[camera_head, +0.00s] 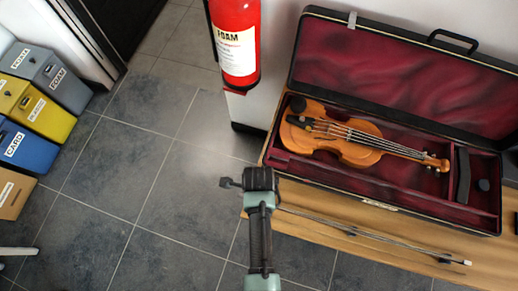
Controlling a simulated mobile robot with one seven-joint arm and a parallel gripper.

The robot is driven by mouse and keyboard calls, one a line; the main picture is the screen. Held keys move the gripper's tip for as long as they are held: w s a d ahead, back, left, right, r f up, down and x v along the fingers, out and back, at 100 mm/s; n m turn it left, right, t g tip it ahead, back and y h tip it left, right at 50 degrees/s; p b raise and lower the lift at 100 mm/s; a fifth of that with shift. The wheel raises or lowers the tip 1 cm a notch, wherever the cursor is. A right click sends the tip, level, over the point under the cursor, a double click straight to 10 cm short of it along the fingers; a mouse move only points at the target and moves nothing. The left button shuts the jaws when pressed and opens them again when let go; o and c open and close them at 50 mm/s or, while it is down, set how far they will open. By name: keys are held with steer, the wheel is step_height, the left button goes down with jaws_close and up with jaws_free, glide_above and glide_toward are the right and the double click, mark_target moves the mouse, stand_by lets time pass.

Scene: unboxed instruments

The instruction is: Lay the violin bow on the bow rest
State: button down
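The violin bow (375,235) is a long thin grey-brown stick slanting across the front of the wooden bench, with a pale right end. Its left part runs up to my gripper (260,182), which is seen from above at the bench's left end. My fingertips are hidden under the wrist, so I cannot tell whether they are shut on the bow. A small dark piece (230,183) sticks out left of the wrist; I cannot tell if it is bow or gripper. I cannot make out a bow rest.
An open violin case (400,203) with dark red lining stands on the bench (490,255), holding a violin (350,142). A red extinguisher (236,40) is behind my gripper. Labelled bins (40,100) stand at far left. The tiled floor between is clear.

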steer(key=shift+f, duration=0.35)
stand_by(0.4)
steer(key=c, duration=0.7)
jaws_free()
steer(key=shift+c, duration=0.2)
step_height(320, 180, up, 13)
stand_by(0.5)
